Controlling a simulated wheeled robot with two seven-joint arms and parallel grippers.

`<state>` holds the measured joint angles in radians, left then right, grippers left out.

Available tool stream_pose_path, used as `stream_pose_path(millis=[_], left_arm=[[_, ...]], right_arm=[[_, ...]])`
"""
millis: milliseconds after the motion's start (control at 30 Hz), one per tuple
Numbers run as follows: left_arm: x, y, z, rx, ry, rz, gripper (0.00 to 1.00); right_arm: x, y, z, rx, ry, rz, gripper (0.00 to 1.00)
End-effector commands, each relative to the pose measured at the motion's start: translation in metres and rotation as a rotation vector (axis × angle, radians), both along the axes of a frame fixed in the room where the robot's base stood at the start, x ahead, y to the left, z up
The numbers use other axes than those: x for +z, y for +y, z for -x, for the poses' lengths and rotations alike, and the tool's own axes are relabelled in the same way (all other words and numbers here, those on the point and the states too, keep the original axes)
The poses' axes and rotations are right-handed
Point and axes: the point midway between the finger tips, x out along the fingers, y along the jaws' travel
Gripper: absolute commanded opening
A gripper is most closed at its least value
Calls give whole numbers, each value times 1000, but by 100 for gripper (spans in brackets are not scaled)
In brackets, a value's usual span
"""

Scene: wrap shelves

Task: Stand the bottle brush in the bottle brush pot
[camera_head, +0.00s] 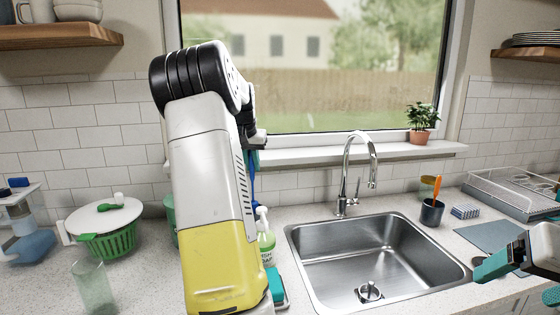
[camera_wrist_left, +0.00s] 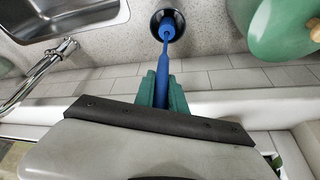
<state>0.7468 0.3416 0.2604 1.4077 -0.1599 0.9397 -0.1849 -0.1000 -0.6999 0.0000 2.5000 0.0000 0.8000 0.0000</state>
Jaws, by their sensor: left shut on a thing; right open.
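The blue bottle brush (camera_wrist_left: 166,60) is held between the teal fingers of my left gripper (camera_wrist_left: 163,92). Its blue head lines up with the mouth of a dark round pot (camera_wrist_left: 156,28) in the left wrist view; I cannot tell whether it is inside or above the rim. In the head view a strip of the blue brush (camera_head: 253,188) shows below my left gripper (camera_head: 254,158), and my left arm hides the pot. My right gripper (camera_head: 520,282) is open and empty at the lower right, partly out of frame.
A soap bottle (camera_head: 265,238) stands beside my left arm, left of the sink (camera_head: 375,262). A green canister (camera_wrist_left: 290,28) is close to the pot. A dark cup (camera_head: 432,212) with an orange-handled tool stands right of the faucet (camera_head: 352,165).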

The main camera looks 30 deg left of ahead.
Motion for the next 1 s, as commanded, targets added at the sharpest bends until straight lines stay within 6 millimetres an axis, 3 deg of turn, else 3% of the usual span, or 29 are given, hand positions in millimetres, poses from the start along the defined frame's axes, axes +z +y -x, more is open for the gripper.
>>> stream_pose_path(millis=[300, 333, 433, 767, 1000], left_arm=[[-1, 0, 0, 0, 0, 0, 0], [-1, 0, 0, 0, 0, 0, 21], [-1, 0, 0, 0, 0, 0, 41], [1, 0, 1, 0, -1, 0, 41], [33, -4, 12, 1, -4, -2, 41]], right_arm=[[0, 0, 0, 0, 0, 0, 82], [0, 0, 0, 0, 0, 0, 82], [0, 0, 0, 0, 0, 0, 82], [0, 0, 0, 0, 0, 0, 82], [0, 0, 0, 0, 0, 0, 82]])
